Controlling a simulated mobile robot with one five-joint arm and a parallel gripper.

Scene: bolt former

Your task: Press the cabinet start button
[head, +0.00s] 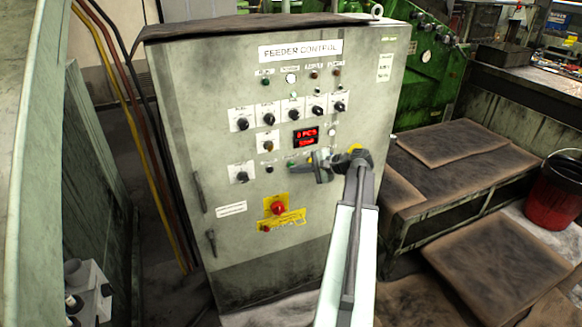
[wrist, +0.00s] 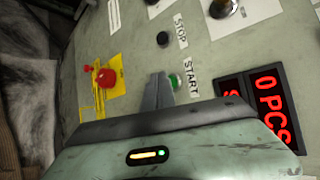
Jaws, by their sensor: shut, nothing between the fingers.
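The grey control cabinet (head: 240,70) labelled "FEEDER CONTROL" stands in the middle of the head view. The start button is small, round and green; it shows in the wrist view (wrist: 174,82) beside the "START" label (wrist: 191,77) and in the head view (head: 291,164) on the cabinet front, below the red display. My gripper (wrist: 157,80) is shut and empty, its fingers pointing at the panel just beside the green button. In the head view my gripper (head: 316,165) is just right of the button. Whether the tips touch the panel or button I cannot tell.
A black button (wrist: 162,39) with a "STOP" label is close by. A red emergency button (head: 278,209) on a yellow plate is lower on the cabinet. Dark knobs (head: 317,110) sit above. Brown-topped benches (head: 450,150) and a red bucket (head: 555,193) are at right.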

